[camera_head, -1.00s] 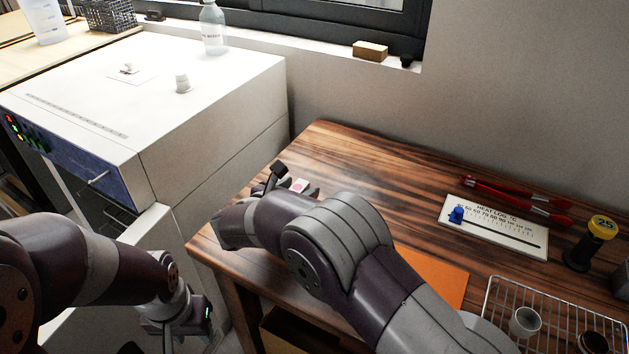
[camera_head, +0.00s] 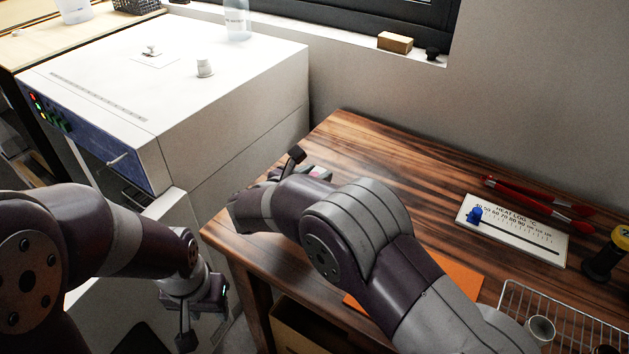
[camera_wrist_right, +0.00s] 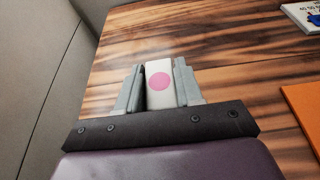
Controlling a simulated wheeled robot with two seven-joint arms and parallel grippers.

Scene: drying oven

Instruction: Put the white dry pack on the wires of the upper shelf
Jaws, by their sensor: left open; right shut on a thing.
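The white dry pack with a pink dot (camera_wrist_right: 160,84) stands between the two fingers of my right gripper (camera_wrist_right: 159,90), which is shut on it. In the head view, my right gripper (camera_head: 312,173) is over the left part of the wooden table, and the pack is mostly hidden by my arm. The white drying oven (camera_head: 225,100) stands left of the table. Its front opening (camera_head: 125,187) shows dark below the blue panel, mostly hidden; the shelf wires cannot be made out clearly. My left gripper (camera_head: 205,308) is open and empty, low in front of the oven.
The wooden table (camera_head: 390,165) has bare room around the pack. To the right are an orange sheet (camera_head: 455,285), a heat log board (camera_head: 512,230), red tongs (camera_head: 535,208) and a wire rack (camera_head: 560,320). A small white cup (camera_head: 205,67) stands on the oven top.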

